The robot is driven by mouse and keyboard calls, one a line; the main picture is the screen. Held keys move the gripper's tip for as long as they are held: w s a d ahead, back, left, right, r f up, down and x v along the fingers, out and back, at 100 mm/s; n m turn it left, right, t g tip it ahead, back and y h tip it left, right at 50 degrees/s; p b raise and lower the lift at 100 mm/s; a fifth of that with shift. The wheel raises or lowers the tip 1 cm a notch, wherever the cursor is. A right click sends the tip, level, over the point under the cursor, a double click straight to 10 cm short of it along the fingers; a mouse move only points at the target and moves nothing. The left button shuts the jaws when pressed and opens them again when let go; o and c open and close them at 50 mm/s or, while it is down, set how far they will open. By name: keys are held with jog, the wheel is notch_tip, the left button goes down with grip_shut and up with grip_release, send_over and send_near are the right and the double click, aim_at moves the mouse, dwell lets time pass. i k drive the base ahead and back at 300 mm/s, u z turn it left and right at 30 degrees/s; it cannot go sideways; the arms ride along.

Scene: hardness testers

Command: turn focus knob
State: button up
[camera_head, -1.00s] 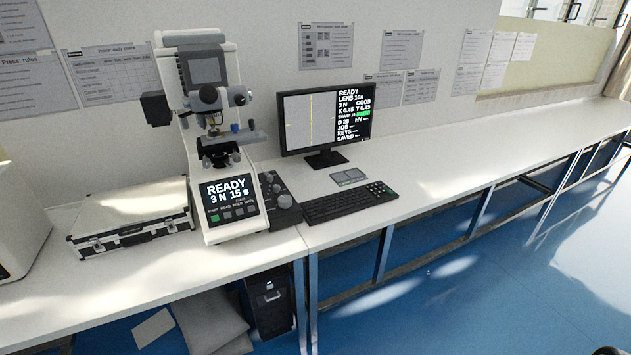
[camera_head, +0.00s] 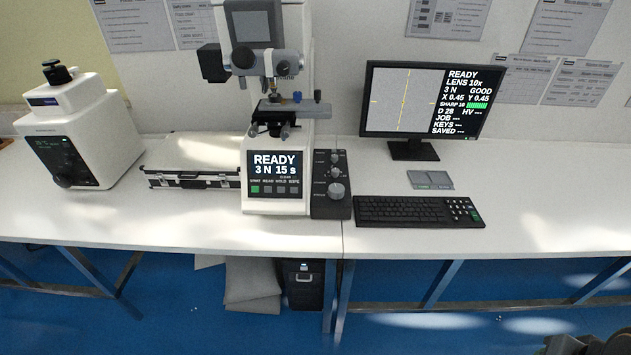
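The hardness tester (camera_head: 274,185) stands upright on the white bench, with its screen reading READY, 3 N, 15 s. A dark control box (camera_head: 331,208) at its right side carries several knobs; the largest, a grey knob (camera_head: 336,190), is at the front. Dark round knobs also sit on the tester's head (camera_head: 243,57) and below its stage (camera_head: 285,131). Labels are too small to read, so I cannot tell which is the focus knob. A dark piece, seemingly my arm's end or gripper (camera_head: 590,325), shows at the lower right corner, far from the tester; its fingers are not clear.
A monitor (camera_head: 421,105) shows a yellow vertical line and SHARP 10 with a green bar. A keyboard (camera_head: 418,211) and small grey pad (camera_head: 430,180) lie before it. A flat case (camera_head: 192,160) and white machine (camera_head: 75,140) stand left. The bench's front strip is clear.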

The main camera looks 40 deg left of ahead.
aim_at(337, 191)
jog(key=u, duration=1)
jog(key=i, duration=0.95)
jog(key=u, duration=0.95)
